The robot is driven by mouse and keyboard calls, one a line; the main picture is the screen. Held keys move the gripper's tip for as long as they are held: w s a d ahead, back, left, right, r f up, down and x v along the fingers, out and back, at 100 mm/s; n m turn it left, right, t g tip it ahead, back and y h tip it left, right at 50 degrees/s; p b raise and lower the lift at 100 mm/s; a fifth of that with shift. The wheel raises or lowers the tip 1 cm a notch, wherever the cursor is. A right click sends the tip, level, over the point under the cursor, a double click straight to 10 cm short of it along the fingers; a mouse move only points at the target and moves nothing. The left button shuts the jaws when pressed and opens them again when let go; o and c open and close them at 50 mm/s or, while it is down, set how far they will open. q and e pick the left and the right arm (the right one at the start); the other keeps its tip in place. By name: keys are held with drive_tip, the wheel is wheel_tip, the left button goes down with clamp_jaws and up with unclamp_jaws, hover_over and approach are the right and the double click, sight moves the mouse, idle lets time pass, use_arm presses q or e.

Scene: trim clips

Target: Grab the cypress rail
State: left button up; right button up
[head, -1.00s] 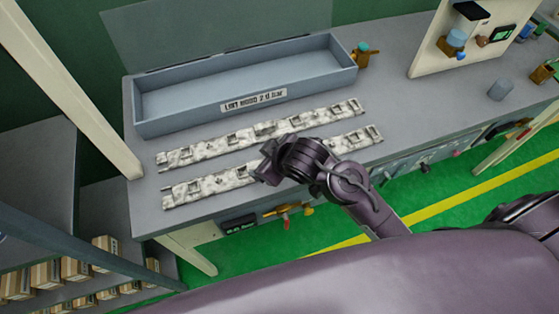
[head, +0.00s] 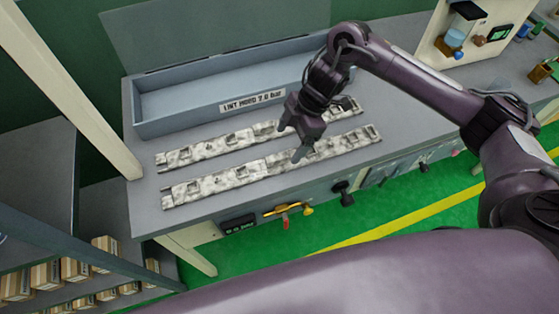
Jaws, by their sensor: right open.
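Two long, mottled white-grey rails with clip-like cut-outs lie side by side on the grey bench; I cannot tell by name which is the cypress one. The back rail (head: 215,146) lies just in front of the blue-grey tray, partly hidden behind my right gripper. The front rail (head: 225,181) lies nearer the bench's front edge. My right gripper (head: 291,142) is open and empty, pointing down, with its fingertips over the middle of the rails, close above the front one. Whether it touches is unclear. My left gripper is not in view.
The open tray (head: 165,125) with a label stands at the back of the bench (head: 145,205). A pale panel with a blue-based dispenser (head: 455,38) stands at the back right. Valves and knobs (head: 290,210) stick out below the front edge.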

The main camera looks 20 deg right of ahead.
sight(280, 156)
drive_tip(key=x, duration=0.7)
drive_tip(key=shift+s+a, duration=0.1)
drive_tip(key=shift+a, duration=0.15)
drive_tip(key=shift+c, duration=0.4)
drive_tip(key=c, duration=1.2)
drive_tip(key=shift+r, duration=0.1)
